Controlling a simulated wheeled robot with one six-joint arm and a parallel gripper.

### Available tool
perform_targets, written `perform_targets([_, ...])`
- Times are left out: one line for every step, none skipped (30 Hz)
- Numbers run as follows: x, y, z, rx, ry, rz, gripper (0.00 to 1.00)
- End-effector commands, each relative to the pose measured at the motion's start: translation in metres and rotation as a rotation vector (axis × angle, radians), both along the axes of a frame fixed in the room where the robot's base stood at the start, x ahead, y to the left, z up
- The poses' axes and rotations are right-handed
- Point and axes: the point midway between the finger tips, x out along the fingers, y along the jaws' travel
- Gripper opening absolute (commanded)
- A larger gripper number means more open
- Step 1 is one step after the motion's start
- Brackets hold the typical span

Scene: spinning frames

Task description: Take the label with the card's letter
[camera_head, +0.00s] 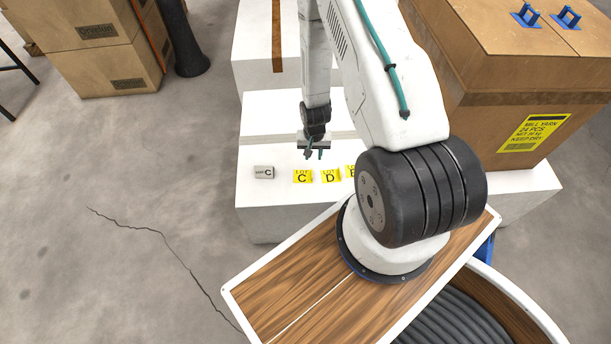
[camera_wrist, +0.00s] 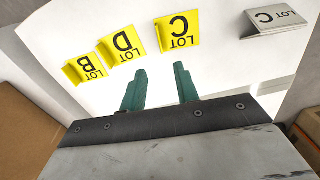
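A pale grey card with the letter C (camera_head: 264,172) stands at the left on the white block; it also shows at the upper right of the wrist view (camera_wrist: 277,20). To its right is a row of yellow lot labels: the C label (camera_head: 302,176), the D label (camera_head: 331,176) and the B label, partly hidden behind my arm in the head view. In the wrist view the labels read C (camera_wrist: 178,32), D (camera_wrist: 122,45) and B (camera_wrist: 84,67), upside down. My gripper (camera_wrist: 158,90) is open and empty above the white surface, apart from the labels.
The white block (camera_head: 255,215) carries the labels and has bare room around them. A large brown carton (camera_head: 490,75) with a yellow sticker stands at the right. More cartons (camera_head: 100,55) stand at the back left on the concrete floor.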

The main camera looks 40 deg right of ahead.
Motion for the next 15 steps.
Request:
perform_targets([-0.003, 0.0, -0.007, 0.001, 0.003, -0.004, 0.31])
perform_targets([-0.003, 0.0, -0.01, 0.0, 0.002, -0.006, 0.31])
perform_targets([-0.004, 0.0, -0.014, 0.0, 0.002, -0.007, 0.31])
perform_targets([-0.004, 0.0, -0.018, 0.0, 0.002, -0.007, 0.31])
perform_targets([-0.004, 0.0, -0.021, 0.0, 0.002, -0.007, 0.31])
perform_targets([-0.004, 0.0, -0.026, 0.0, 0.002, -0.007, 0.31])
perform_targets([-0.004, 0.0, -0.029, 0.0, 0.002, -0.007, 0.31])
perform_targets([-0.004, 0.0, -0.032, 0.0, 0.002, -0.007, 0.31])
perform_targets([-0.003, 0.001, -0.036, 0.0, 0.002, -0.007, 0.31])
perform_targets([-0.003, 0.001, -0.039, 0.001, 0.003, -0.006, 0.31])
perform_targets([-0.003, 0.001, -0.043, 0.001, 0.003, -0.006, 0.31])
perform_targets([-0.002, 0.002, -0.048, 0.001, 0.003, -0.006, 0.31])
perform_targets([-0.002, 0.002, -0.053, 0.001, 0.003, -0.006, 0.31])
perform_targets([-0.001, 0.003, -0.058, 0.002, 0.004, -0.005, 0.31])
perform_targets([0.0, 0.003, -0.064, 0.001, 0.003, -0.005, 0.31])
